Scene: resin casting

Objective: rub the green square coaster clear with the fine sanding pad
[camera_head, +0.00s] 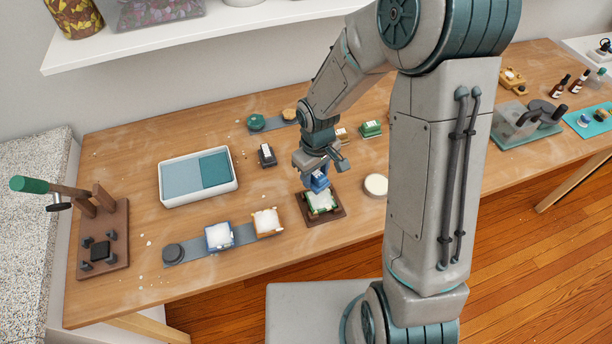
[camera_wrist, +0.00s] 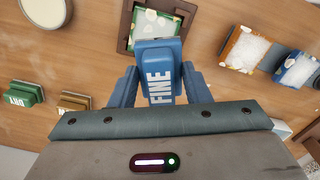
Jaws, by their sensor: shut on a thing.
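My gripper (camera_head: 319,172) is shut on the blue fine sanding pad (camera_head: 319,182), marked FINE in the wrist view (camera_wrist: 160,88). The green square coaster (camera_head: 321,201) sits in a dark brown square holder (camera_head: 328,219). White cloudy patches cover much of its top, and green shows at its edges; it also shows in the wrist view (camera_wrist: 153,27). The pad is over the coaster's far side in the head view and hides part of it. I cannot tell whether the pad touches it.
A blue-edged coaster (camera_head: 219,236) and an orange-edged one (camera_head: 267,222), both whitened, lie on a grey strip to the left. A pale round disc (camera_head: 376,185) is close on the right. Green (camera_head: 371,129) and tan (camera_head: 341,134) blocks stand behind. A two-part tray (camera_head: 236,186) is further left.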

